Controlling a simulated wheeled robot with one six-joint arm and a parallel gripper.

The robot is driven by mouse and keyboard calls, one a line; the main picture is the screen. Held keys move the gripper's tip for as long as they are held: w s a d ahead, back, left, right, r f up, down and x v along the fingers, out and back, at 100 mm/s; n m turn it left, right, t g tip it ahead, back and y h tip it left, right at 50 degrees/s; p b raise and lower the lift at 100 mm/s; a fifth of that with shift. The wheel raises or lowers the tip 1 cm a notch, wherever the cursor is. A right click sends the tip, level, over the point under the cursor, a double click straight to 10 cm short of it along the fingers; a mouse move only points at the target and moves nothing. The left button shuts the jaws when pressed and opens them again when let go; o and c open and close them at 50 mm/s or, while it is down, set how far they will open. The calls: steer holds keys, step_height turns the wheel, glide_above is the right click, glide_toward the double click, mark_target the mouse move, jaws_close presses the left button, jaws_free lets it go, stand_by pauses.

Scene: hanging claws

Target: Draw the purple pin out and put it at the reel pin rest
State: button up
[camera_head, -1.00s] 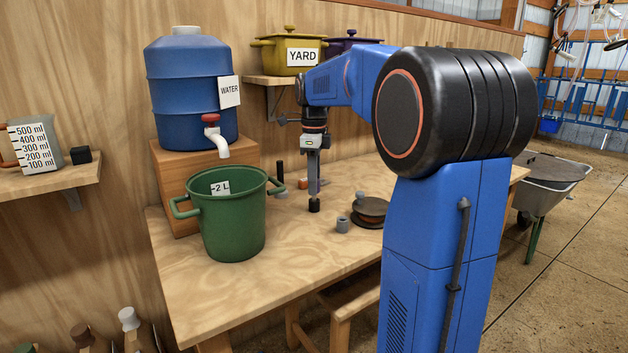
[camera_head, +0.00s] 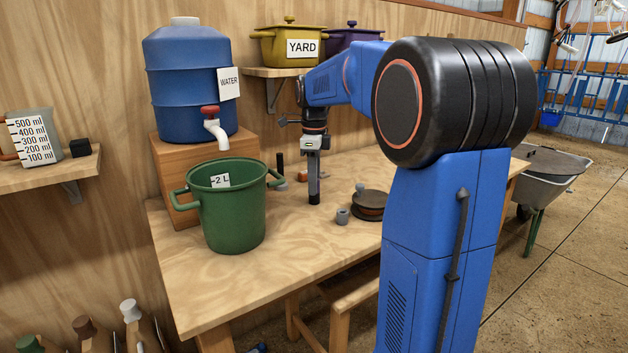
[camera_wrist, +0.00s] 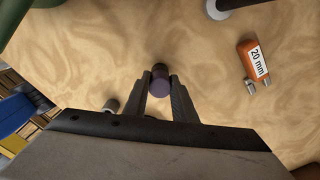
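The purple pin (camera_wrist: 161,86) shows in the wrist view as a short cylinder between my fingertips, with a darker round part at its far end. My gripper (camera_wrist: 160,80) has one finger on each side of it, very close; whether they press on it I cannot tell. In the head view my gripper (camera_head: 313,190) points straight down over the table, its tips at a small black cylinder (camera_head: 314,200). A short grey hollow cylinder (camera_head: 342,215) stands to the right, beside a dark reel (camera_head: 371,206) with a grey knob. Which of these is the reel pin rest is not marked.
The green bucket (camera_head: 232,215) stands left of my gripper, below the tap of the blue water barrel (camera_head: 190,95). An orange piece labelled 20 mm (camera_wrist: 253,60) lies behind my gripper. A black upright post (camera_head: 280,165) is nearby. The front of the table (camera_head: 250,285) is clear.

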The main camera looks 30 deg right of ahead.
steer(key=o, duration=0.5)
step_height(320, 180, up, 17)
steer(key=shift+r, duration=0.2)
stand_by(0.3)
